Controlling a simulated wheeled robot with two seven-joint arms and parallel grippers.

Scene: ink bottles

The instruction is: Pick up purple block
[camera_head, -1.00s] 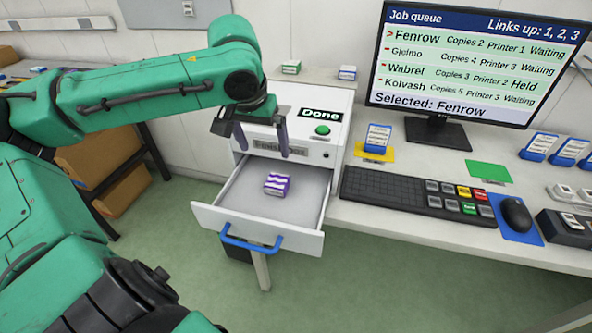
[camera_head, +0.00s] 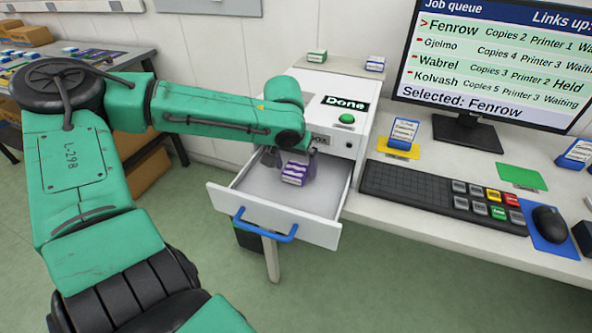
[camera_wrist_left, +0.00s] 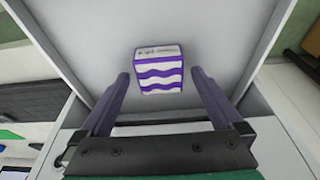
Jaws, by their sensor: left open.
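The purple block (camera_head: 295,173) is a white box with purple wavy bands and a printed label. It sits in the open drawer (camera_head: 280,220) of the white machine. My left gripper (camera_head: 297,168) reaches down into the drawer at the block. In the left wrist view my left gripper (camera_wrist_left: 159,75) is open, with one finger on each side of the block (camera_wrist_left: 159,72). Small gaps show between the fingers and the block there. My right gripper is not in view.
The drawer's front wall has a blue handle (camera_head: 265,225). A green button (camera_head: 347,118) and a "Done" display (camera_head: 345,103) are on the machine. A keyboard (camera_head: 432,196), a mouse (camera_head: 548,222) and a monitor (camera_head: 492,60) are on the desk to the right.

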